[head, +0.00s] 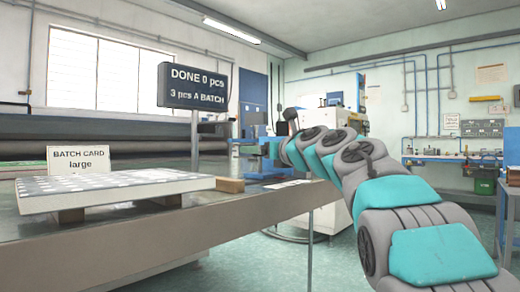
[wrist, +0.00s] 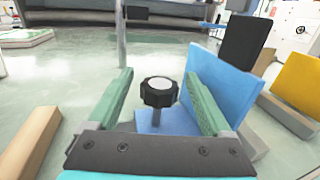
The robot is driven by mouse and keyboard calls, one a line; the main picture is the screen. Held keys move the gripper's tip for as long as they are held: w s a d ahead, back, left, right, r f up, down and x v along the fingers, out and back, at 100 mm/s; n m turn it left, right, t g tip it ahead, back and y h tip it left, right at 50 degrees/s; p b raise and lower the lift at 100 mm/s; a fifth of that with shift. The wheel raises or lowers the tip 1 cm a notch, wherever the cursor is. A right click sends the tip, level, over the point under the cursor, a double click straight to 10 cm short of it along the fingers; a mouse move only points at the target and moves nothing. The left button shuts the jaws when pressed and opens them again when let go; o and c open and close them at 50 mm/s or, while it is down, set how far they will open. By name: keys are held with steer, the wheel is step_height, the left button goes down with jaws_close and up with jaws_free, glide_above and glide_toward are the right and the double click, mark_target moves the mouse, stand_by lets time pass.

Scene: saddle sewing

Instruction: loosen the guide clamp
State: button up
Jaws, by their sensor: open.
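In the wrist view, the guide clamp shows as a black ribbed knob (wrist: 158,92) with a grey top, above a blue base (wrist: 172,122) with an upright blue plate (wrist: 222,86). My gripper (wrist: 160,78) is open, with its green fingers on the left and right of the knob. Gaps show between the knob and both fingers, and nothing is held. In the head view, my arm reaches to blue parts (head: 262,165) at the table's far end; the knob cannot be made out there.
In the wrist view, a wooden block (wrist: 28,140) lies left, and a black block (wrist: 246,42) and a yellow block (wrist: 300,84) stand right. In the head view, a sign (head: 193,86) reads "DONE 0 pcs, 3 pcs A BATCH". A card (head: 79,159) reads "BATCH CARD large".

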jaws_close()
stand_by(0.8)
